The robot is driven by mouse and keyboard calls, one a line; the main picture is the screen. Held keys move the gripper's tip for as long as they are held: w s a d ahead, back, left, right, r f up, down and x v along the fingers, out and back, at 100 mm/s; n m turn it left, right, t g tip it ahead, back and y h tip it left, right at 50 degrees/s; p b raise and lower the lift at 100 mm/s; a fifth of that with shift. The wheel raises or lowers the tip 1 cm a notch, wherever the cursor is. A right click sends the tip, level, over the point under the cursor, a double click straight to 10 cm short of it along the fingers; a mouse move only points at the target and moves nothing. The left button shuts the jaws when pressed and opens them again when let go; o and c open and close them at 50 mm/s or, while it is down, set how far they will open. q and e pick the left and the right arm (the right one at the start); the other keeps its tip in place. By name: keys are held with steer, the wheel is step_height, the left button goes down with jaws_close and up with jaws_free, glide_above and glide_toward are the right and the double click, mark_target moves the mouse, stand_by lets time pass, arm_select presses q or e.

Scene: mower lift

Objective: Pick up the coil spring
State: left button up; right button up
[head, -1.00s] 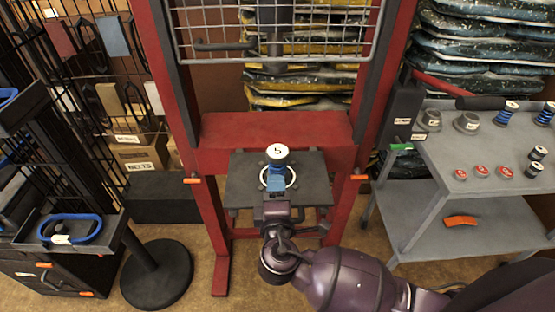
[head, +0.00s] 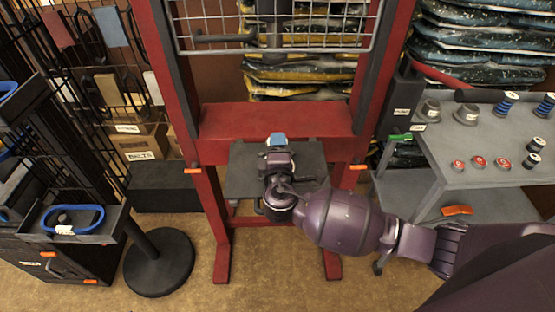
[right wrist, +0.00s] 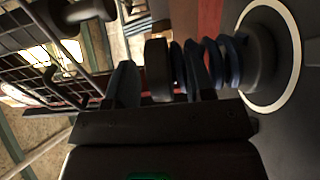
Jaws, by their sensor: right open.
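A blue coil spring (right wrist: 212,55) stands on the press plate in the right wrist view, where it lies sideways in the picture. It has a dark end cap (right wrist: 157,70) and a dark base inside a white ring. My right gripper (right wrist: 156,58) is open, with one finger beyond the cap and the other beside the coils; I cannot tell whether either touches. My left gripper is not in view.
The red press frame (head: 222,118) surrounds the plate, with a wire guard (head: 270,45) above. A grey cart (head: 470,150) at right holds more blue springs (head: 505,104), caps and knobs. A black stand (head: 158,262) and rack are at left.

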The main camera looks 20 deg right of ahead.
steer(key=shift+w+d, duration=0.15)
steer(key=shift+w, duration=0.55)
steer(key=shift+f, duration=0.1)
steer(key=shift+c, duration=0.2)
jaws_close()
